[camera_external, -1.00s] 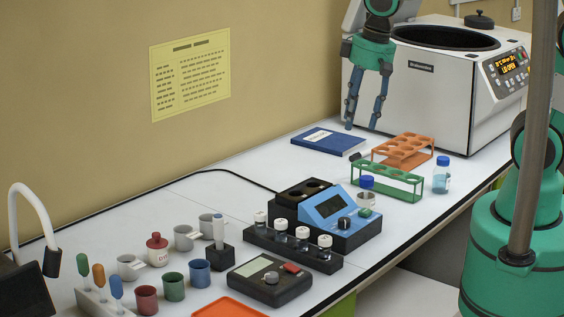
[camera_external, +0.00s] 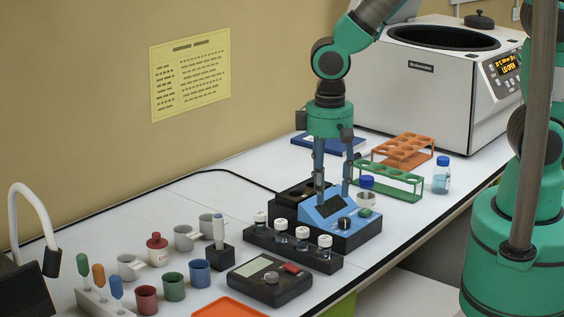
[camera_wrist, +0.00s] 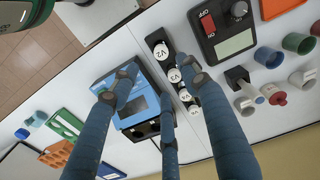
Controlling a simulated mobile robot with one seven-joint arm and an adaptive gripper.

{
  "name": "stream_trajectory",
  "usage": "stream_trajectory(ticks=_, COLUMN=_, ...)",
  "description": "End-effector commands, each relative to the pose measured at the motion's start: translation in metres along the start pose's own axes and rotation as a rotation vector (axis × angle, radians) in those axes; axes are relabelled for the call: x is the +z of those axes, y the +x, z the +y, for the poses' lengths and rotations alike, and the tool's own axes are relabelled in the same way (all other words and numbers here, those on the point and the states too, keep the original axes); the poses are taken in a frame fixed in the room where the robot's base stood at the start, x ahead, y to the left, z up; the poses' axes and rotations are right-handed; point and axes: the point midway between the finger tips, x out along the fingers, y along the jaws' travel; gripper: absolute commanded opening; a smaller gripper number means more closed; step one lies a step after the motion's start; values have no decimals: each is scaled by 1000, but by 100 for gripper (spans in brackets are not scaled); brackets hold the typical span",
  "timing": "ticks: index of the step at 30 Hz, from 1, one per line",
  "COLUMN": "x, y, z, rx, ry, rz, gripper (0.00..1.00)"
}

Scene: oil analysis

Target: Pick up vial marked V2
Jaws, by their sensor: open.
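Several white-capped vials stand upright in a row in a black rack (camera_external: 262,244). They are the left vial (camera_external: 260,219), second (camera_external: 281,226), third (camera_external: 302,234) and right vial (camera_external: 324,241). In the wrist view the caps carry small V labels, for example on this cap (camera_wrist: 174,75). My gripper (camera_external: 333,192) is open and empty, pointing down over the blue device behind the rack. In the wrist view its blue fingers (camera_wrist: 150,88) spread over that device, with one finger beside the caps.
The blue-faced device (camera_external: 325,208) stands close behind the rack. A black meter (camera_external: 270,280) is in front. Cups, a pipette stand and a red-capped bottle are at the left. Green (camera_external: 402,178) and orange (camera_external: 405,148) tube racks and a centrifuge (camera_external: 430,100) are at the right.

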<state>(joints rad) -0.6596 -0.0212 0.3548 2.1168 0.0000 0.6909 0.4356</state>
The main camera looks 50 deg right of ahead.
Motion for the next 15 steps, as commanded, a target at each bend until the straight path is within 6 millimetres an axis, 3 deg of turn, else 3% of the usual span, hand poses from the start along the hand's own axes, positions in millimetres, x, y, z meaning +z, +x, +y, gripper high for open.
stream_trajectory(ticks=8, x=1, y=12, z=0, rx=1, ry=0, rz=-2, gripper=46)
stream_trajectory(ticks=15, x=1, y=45, z=1, rx=2, ry=0, rz=-3, gripper=46)
